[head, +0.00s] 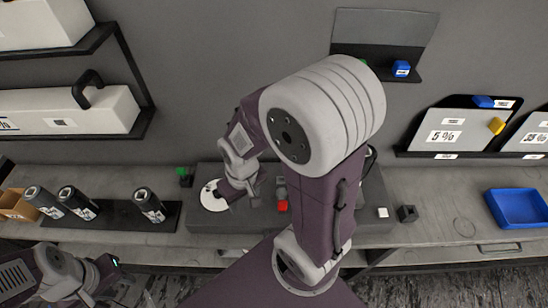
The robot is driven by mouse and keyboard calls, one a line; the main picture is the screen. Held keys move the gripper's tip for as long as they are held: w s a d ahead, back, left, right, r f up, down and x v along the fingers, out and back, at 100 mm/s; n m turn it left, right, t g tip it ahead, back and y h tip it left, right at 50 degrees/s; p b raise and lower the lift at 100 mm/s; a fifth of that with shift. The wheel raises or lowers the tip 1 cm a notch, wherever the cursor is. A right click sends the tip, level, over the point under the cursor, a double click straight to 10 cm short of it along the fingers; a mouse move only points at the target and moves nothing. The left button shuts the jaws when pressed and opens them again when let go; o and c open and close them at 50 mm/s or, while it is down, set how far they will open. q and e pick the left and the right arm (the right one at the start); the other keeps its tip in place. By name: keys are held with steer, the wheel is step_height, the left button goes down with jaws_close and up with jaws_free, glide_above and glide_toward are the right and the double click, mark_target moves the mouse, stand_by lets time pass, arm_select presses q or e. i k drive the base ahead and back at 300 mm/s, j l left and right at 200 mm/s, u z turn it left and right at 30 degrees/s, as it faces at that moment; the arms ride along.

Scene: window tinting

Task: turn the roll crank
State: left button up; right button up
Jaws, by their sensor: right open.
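A black, bent crank-like handle (87,90) stands on the long white roll box (75,112) on the left wall shelf. A white round disc (212,197) lies on the dark grey block on the bench. I cannot tell whether it belongs to a crank. My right gripper (234,192) is open, pointing down beside the disc's right edge; whether it touches the disc is unclear. It is well away from the black handle. My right arm hides much of the block. My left gripper (105,284) is low at the left, in front of the bench; its jaw opening is unclear.
Several dark cylinders (149,205) stand on a black mat at the left. A blue tray (520,208) sits at the right. Bare bench lies before the blue tray.

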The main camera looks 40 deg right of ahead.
mark_target(282, 194)
steer(key=z, duration=0.45)
steer(key=k+l+z, duration=0.1)
steer(key=z, duration=0.35)
steer(key=l+z, duration=0.15)
steer(key=z, duration=0.25)
